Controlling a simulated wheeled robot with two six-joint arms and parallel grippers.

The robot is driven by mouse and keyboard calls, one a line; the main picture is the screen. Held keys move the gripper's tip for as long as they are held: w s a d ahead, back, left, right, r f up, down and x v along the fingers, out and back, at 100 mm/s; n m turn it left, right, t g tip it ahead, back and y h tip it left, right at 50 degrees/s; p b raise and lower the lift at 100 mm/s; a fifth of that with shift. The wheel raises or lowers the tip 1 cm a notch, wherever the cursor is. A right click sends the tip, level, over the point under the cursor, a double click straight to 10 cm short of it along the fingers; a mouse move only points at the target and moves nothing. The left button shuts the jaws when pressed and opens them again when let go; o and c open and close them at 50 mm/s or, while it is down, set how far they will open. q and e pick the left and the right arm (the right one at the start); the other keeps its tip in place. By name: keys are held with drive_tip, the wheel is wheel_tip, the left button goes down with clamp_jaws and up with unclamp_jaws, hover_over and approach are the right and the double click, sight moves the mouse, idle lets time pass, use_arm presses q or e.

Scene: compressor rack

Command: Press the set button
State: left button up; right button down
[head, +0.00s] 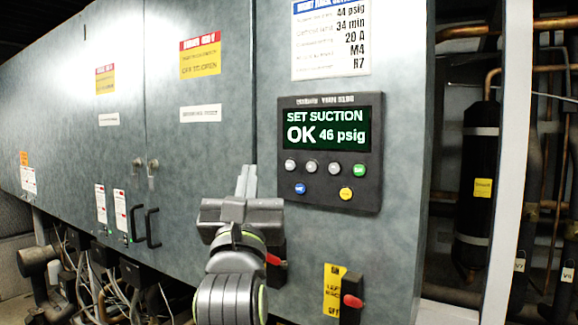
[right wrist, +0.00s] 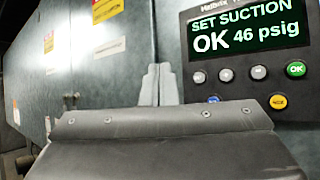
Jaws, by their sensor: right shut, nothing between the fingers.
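The dark control panel (head: 290,205) is on the grey cabinet. Its screen (head: 328,128) reads SET SUCTION, OK 46 psig. Below the screen are three grey buttons, a green OK button (head: 358,170), a blue button (head: 300,188) and a yellow button (head: 346,194). The blue and yellow labels are too small to read, so I cannot tell which is the set button. My right gripper (head: 246,180) is shut and empty, pointing at the cabinet just left of the panel. In the right wrist view its fingers (right wrist: 158,85) are left of the buttons; the blue button (right wrist: 213,100) is partly hidden.
Two red-handled switches, one (head: 352,301) below the panel and one (head: 273,259) beside my right wrist, stick out from the cabinet. Black door handles (head: 152,228) are at left. Pipes and a black cylinder (head: 478,185) stand at right.

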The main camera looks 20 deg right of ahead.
sight(290, 165)
drive_tip(key=w+d+p, duration=0.1)
drive_tip(key=d, duration=0.1)
drive_tip(key=w+d+p, duration=0.1)
drive_tip(key=w+d, duration=0.1)
drive_tip(key=w+d+p, duration=0.1)
drive_tip(key=w+d, duration=0.1)
drive_tip(key=d, duration=0.1)
drive_tip(key=shift+w, duration=0.25)
idle(0.4)
drive_tip(key=shift+d, duration=0.1)
idle(1.7)
drive_tip(key=shift+w+d+p, duration=0.25)
drive_tip(key=shift+d+p, duration=0.05)
drive_tip(key=shift+p, duration=0.15)
drive_tip(key=shift+w+d, duration=0.25)
drive_tip(key=shift+d, duration=0.05)
idle(0.6)
drive_tip(key=shift+s+a, duration=0.1)
drive_tip(key=shift+a, duration=0.05)
drive_tip(key=shift+s+a+p, duration=0.3)
drive_tip(key=shift+s+a, duration=0.1)
drive_tip(key=shift+a, duration=0.1)
